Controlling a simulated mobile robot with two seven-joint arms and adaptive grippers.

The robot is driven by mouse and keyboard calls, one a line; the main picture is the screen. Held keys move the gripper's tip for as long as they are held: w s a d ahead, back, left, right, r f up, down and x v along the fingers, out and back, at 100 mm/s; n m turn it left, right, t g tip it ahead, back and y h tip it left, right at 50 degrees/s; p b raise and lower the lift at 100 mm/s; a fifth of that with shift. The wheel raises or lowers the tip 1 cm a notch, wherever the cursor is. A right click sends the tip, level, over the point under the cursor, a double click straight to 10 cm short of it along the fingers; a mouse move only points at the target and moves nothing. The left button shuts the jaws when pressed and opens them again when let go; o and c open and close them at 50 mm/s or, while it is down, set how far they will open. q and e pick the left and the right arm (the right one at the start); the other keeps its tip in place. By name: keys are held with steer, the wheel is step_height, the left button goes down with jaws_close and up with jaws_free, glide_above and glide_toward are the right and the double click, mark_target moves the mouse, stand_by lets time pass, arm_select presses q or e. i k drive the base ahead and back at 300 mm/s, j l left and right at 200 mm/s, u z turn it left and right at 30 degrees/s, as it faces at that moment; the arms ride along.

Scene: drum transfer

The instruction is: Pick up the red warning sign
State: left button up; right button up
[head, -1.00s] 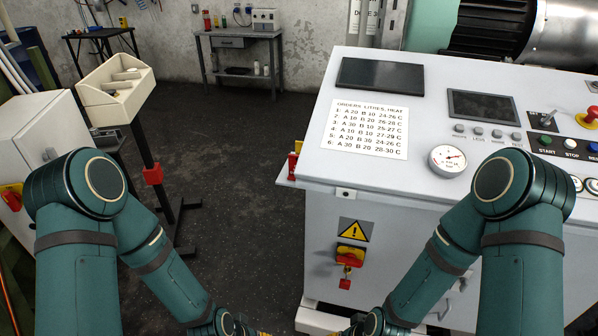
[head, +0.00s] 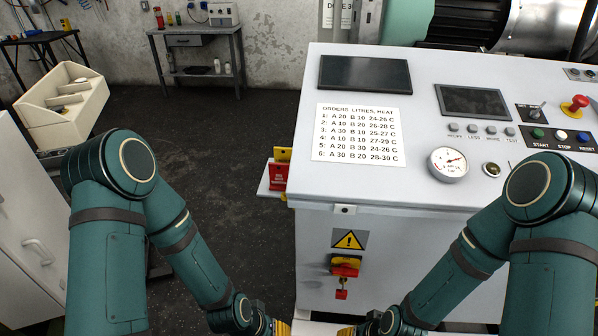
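A small red sign (head: 278,177) with pale lettering too small to read stands on a white ledge at the left side of the white console (head: 390,228). A yellow piece shows just behind it. My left gripper (head: 282,328) and my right gripper (head: 346,331) show only in part at the bottom edge, as yellow fingertips. Both are low in front of the console, apart from the sign. Their opening is cut off by the frame, and I see nothing held.
The console carries an orders sheet (head: 359,135), a gauge (head: 448,164) and buttons. A yellow warning triangle (head: 349,239) and a red-yellow switch (head: 345,266) are on its front. A cream bin (head: 62,98) and white cabinet stand left. Dark floor between is clear.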

mark_target(278, 173)
steer(key=i+j+z, duration=0.25)
steer(key=j+z, duration=0.2)
steer(key=i+j+z, duration=0.15)
steer(key=j+z, duration=1.25)
steer(key=j, duration=0.25)
steer(key=k+j+z, duration=0.15)
steer(key=j+z, duration=0.3)
steer(key=k+j+z, duration=0.2)
steer(key=j+z, duration=0.25)
steer(key=j, duration=0.15)
